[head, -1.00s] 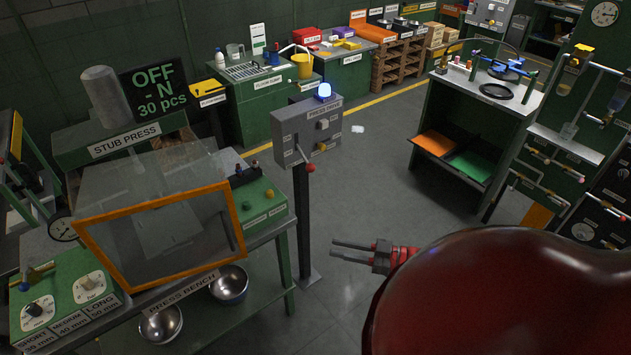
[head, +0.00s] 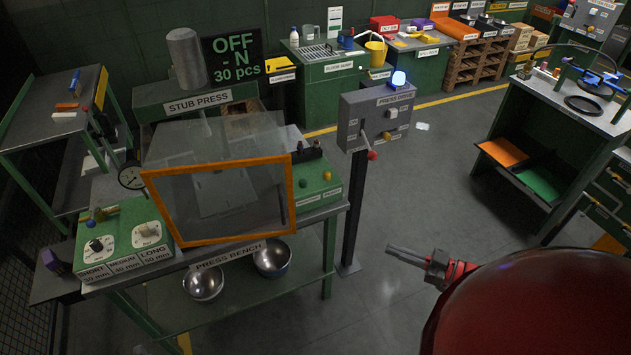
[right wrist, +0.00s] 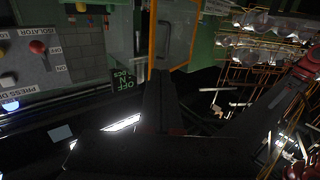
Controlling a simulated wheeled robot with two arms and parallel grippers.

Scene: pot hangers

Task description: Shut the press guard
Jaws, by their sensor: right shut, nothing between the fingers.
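The press guard (head: 290,195) is a clear panel with an orange frame at the front of the stub press (head: 188,60) on the press bench. Its frame leans in front of the press, with a clear sheet behind its top edge. I cannot tell whether it is fully seated. It also shows in the right wrist view (right wrist: 193,35), at the top. My right gripper (head: 389,249) is shut and empty, right of the bench and apart from the guard, over the floor. My left gripper is not in view.
The length selector box (head: 125,235) sits at the bench's left. Metal bowls (head: 272,257) are below.

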